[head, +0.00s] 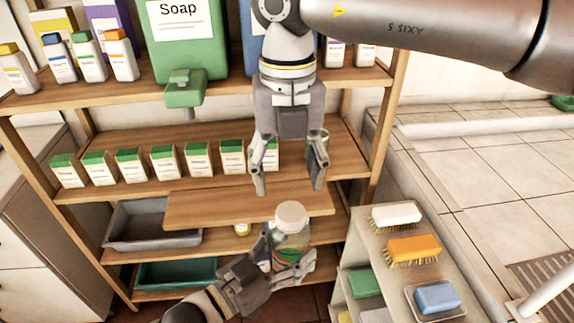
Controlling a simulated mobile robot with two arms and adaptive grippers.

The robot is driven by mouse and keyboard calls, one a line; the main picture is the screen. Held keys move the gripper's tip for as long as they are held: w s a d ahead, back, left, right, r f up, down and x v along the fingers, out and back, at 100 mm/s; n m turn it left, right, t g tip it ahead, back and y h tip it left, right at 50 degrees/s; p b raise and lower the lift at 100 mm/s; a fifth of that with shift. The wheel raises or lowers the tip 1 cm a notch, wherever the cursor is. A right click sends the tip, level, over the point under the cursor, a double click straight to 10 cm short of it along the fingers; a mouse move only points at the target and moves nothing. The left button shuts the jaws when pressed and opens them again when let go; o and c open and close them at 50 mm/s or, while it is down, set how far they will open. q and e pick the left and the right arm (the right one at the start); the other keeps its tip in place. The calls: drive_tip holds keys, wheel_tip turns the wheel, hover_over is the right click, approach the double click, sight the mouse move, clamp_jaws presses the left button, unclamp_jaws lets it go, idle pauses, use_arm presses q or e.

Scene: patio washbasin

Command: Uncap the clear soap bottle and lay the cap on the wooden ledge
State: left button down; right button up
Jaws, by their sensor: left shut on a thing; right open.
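The clear soap bottle (291,243) is upright with a round whitish cap (291,215) on its top; green shows low inside it. My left gripper (287,262) is shut on the bottle's body from the lower left and hides part of it. My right gripper (289,188) is open and empty, pointing down above the cap and apart from it. The wooden ledge (215,205) juts out from the shelf unit, just behind and left of the cap. Its visible top is bare.
A row of green-topped cartons (164,162) stands on the middle shelf. A large green soap dispenser (185,45) and small bottles are above. A grey tray (150,228) and teal tray (175,273) sit below. A side rack holds brushes (413,250) and a blue soap (437,297).

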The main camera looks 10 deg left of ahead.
sight(288, 210)
wheel_tip(288, 210, down, 8)
drive_tip(key=shift+r, duration=0.1)
idle(0.4)
